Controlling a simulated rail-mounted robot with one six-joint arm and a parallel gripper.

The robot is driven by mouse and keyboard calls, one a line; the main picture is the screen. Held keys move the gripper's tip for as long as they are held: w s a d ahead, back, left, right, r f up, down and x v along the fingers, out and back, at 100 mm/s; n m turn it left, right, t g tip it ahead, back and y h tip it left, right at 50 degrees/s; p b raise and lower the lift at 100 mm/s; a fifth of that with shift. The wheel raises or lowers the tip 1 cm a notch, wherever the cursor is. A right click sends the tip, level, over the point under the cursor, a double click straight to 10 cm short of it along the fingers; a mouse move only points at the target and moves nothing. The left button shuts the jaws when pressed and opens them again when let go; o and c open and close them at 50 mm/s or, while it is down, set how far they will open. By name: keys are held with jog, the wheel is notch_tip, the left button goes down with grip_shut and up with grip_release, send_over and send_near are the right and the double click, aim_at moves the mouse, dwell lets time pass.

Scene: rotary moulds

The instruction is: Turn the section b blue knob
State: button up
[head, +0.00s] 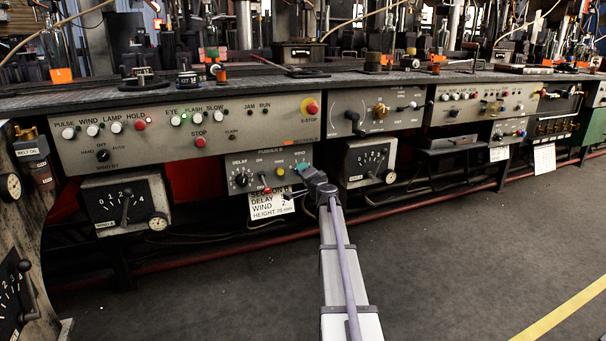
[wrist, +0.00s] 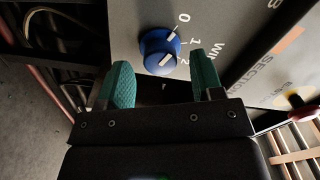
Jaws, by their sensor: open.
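The blue knob (wrist: 160,50) sits on a grey panel in the wrist view, beside a scale marked 0, 1 and 2 and partly hidden WIND lettering. White marks show on the knob; I cannot tell exactly which number it points to. My gripper (wrist: 161,67) is open, with one teal finger on each side at the knob's near edge; I cannot tell whether either touches it. In the head view my gripper (head: 303,169) is at the right end of the pusher B panel (head: 250,160), and it hides the blue knob.
A section B card (head: 271,205) hangs below the panel, near a red-tipped part (head: 267,190). A dial box (head: 367,162) stands to the right and another dial box (head: 126,204) to the left. The long control panel (head: 190,130) is above. The floor in front is clear.

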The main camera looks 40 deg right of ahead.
jog(key=v, duration=0.8)
jog(key=shift+s, duration=0.2)
jog(key=s+a+f+n+g+y+p, duration=0.2)
jog(key=s+a+f+n+g+y, duration=0.15)
jog(key=a, duration=0.55)
jog(key=s+a+f+n+g+y+p, duration=0.2)
jog(key=s+a+n+g, duration=0.2)
jog(key=a, duration=0.6)
jog(key=s+a+f+n+g+y+p, duration=0.2)
jog(key=s+a+f+n+g+y, duration=0.15)
jog(key=a, duration=0.55)
jog(key=s+a+r+n+g+h+p, duration=0.2)
jog(key=s+a+r+n+g+p, duration=0.15)
jog(key=s+a, duration=0.45)
jog(key=s+a+r+n+g+h+p, duration=0.25)
jog(key=s+a+p, duration=0.25)
jog(key=a, duration=0.4)
notch_tip(320, 180, up, 38)
jog(key=a+p, duration=0.1)
jog(key=p, duration=3.6)
jog(key=shift+f+m, duration=0.2)
jog(key=shift+m, duration=0.1)
